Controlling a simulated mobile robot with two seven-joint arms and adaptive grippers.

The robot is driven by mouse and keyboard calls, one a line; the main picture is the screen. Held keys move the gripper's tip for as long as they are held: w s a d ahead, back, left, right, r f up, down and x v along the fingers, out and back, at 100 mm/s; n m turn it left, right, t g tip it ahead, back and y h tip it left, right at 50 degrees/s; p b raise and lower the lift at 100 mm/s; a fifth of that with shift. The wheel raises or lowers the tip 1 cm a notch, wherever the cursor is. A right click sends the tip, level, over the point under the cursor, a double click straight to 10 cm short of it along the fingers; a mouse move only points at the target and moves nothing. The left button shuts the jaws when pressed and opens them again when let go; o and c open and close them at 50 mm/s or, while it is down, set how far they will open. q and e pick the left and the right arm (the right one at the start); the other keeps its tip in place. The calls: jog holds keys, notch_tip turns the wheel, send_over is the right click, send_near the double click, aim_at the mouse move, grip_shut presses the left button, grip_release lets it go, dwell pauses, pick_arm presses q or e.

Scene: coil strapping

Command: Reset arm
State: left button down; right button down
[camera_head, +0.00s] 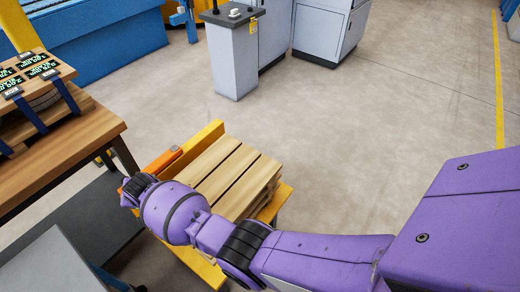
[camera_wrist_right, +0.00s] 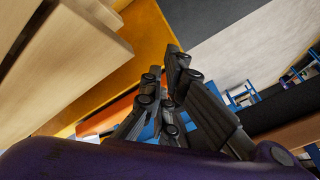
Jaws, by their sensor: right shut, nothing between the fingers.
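My right arm reaches in from the right in the head view, purple with black joints. Its gripper (camera_head: 134,189) is partly hidden behind the wrist, at the left edge of a wooden slatted pallet (camera_head: 238,172). In the right wrist view the dark fingers of the gripper (camera_wrist_right: 165,78) are close together with nothing held between them. The pallet's pale boards also show at upper left in that view (camera_wrist_right: 62,55). My left gripper is not in view.
The pallet rests on a yellow stand (camera_head: 203,137) with an orange part (camera_head: 163,160) beside the gripper. A wooden table (camera_head: 75,150) at left bears a strapped stack with several small displays (camera_head: 40,68). Grey cabinets (camera_head: 232,60) stand behind. Floor at right is clear.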

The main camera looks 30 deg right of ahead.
jog(key=shift+s+a+r+p, duration=0.5)
jog(key=shift+s+r+p, duration=0.9)
jog(key=shift+s+r, duration=2.35)
jog(key=w+r+n+t+y, duration=0.1)
jog(key=w+r+n+t, duration=0.2)
jog(key=r, duration=0.4)
jog(key=s+d+f+n+t+p, duration=0.1)
jog(key=s+d+f, duration=0.1)
jog(key=s+d, duration=0.5)
jog(key=s+d+f+n+t, duration=0.1)
jog(key=s+d+f, duration=0.2)
jog(key=d, duration=0.8)
jog(key=s+d+f+g+h, duration=0.1)
jog(key=s+d+f, duration=0.2)
jog(key=s, duration=0.8)
jog(key=s+d+f+g+h+p, duration=0.1)
jog(key=s+d+f, duration=0.2)
jog(key=s+d, duration=0.5)
jog(key=s+d+f+g+h, duration=0.1)
jog(key=s+d+f, duration=0.2)
jog(key=s, duration=1)
jog(key=d, duration=0.3)
jog(key=shift+s+d+f+m+h, duration=0.2)
jog(key=shift+s+f+m+h, duration=0.15)
jog(key=shift+s+m+h, duration=0.05)
